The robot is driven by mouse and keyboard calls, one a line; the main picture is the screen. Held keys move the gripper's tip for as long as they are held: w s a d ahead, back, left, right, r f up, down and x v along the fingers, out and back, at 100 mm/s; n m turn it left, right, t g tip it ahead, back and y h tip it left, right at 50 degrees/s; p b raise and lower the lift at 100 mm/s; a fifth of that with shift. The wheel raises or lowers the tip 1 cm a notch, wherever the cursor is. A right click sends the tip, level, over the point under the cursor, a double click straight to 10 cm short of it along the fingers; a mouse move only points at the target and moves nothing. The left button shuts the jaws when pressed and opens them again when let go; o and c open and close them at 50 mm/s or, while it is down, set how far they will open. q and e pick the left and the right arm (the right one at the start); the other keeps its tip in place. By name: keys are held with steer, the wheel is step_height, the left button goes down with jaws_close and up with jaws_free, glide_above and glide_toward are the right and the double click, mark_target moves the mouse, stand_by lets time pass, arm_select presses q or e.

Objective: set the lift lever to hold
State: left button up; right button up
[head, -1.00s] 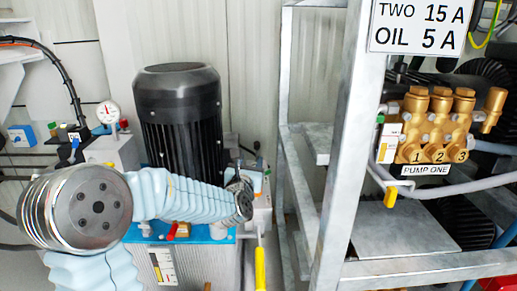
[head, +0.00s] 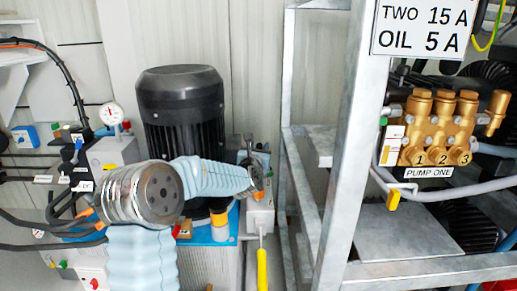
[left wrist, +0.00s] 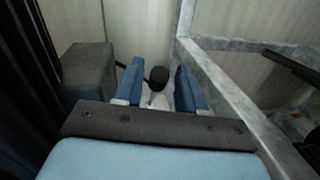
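My left arm comes in from the left in the head view. Its gripper (head: 259,178) is small and partly hidden by the wrist, beside the grey block (head: 261,210) to the right of the black motor. In the left wrist view the two blue fingers (left wrist: 158,88) are open. A black-knobbed lever (left wrist: 158,78) shows between them with gaps on both sides; I cannot tell how far beyond the tips it is. A dark upright part that may be this lever (head: 249,142) stands just above the gripper in the head view. No position marking is readable. My right gripper is out of view.
The black motor (head: 181,108) stands left of the gripper. A grey steel frame (head: 346,150) rises close on the right. A yellow-handled lever (head: 262,270) hangs below the block. Brass pump one (head: 437,130) is farther right. A gauge (head: 111,114) and hoses are at left.

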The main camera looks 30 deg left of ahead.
arm_select(q)
jaws_close()
steer(key=shift+w+a+r+p, duration=0.1)
steer(key=shift+r+p, duration=0.1)
steer(key=shift+p, duration=0.1)
steer(key=w+g+p, duration=0.1)
steer(key=p, duration=0.3)
steer(key=w+a+r+g+h+p, duration=0.1)
steer(key=p, duration=0.3)
steer(key=w+a+r+g+p, duration=0.1)
steer(key=g+p, duration=0.1)
steer(key=p, duration=0.2)
steer(key=shift+w+n+h+p, duration=0.25)
steer(key=shift+n+h+p, duration=0.05)
steer(key=shift+n+p, duration=0.1)
steer(key=shift+w+a+f+g+p, duration=0.2)
steer(key=shift+f+g+p, duration=0.15)
steer(key=shift+p, duration=0.25)
steer(key=shift+o, duration=1.1)
jaws_free()
